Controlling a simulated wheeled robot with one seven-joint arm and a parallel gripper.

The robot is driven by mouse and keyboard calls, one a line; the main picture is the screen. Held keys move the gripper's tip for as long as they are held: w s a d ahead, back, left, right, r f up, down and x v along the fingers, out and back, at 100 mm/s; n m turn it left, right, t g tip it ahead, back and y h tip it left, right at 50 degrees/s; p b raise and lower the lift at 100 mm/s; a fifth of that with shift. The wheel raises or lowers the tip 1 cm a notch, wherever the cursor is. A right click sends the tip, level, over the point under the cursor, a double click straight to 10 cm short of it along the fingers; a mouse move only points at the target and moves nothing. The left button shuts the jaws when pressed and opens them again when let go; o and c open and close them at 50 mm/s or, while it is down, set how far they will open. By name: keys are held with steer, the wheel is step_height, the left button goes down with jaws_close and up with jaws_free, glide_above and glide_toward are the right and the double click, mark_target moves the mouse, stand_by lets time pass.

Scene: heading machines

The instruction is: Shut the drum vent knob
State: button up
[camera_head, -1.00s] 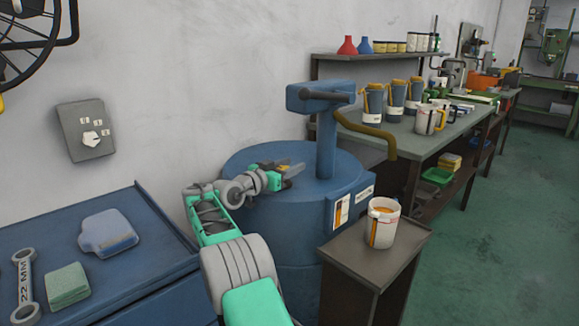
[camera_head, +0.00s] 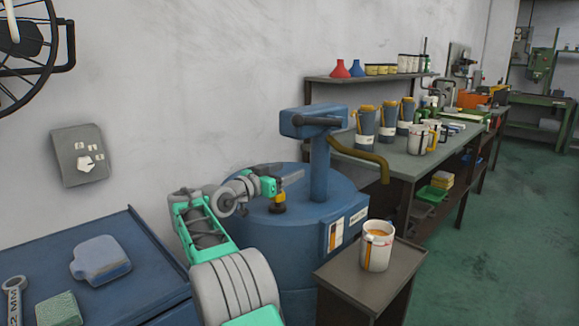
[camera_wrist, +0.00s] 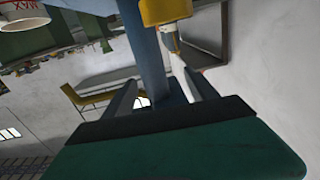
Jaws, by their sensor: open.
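The blue drum (camera_head: 250,220) stands against the wall with a pump column (camera_head: 320,165) rising from its top. A small yellow knob with a dark base (camera_head: 278,203) stands on the drum top, left of the column; I take it for the vent knob. My gripper (camera_head: 293,178) is open, over the drum, just above and beside this knob, pointing toward the column. In the wrist view a yellow cylinder (camera_wrist: 166,12), likely the knob, is at the top edge, partly cut off. It is outside my open fingers (camera_wrist: 162,82). The knob's setting cannot be read.
A small stand (camera_head: 345,276) with a mug (camera_head: 377,247) is in front right. A blue cabinet (camera_head: 150,290) is at left, a workbench (camera_head: 425,160) behind right. Floor at right is clear.

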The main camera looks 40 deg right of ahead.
steer(key=s+a+r, duration=0.5)
steer(key=s+a, duration=0.1)
steer(key=s, duration=0.2)
steer(key=shift+s+a+r, duration=0.15)
steer(key=shift+s+r, duration=0.1)
steer(key=shift+r, duration=0.05)
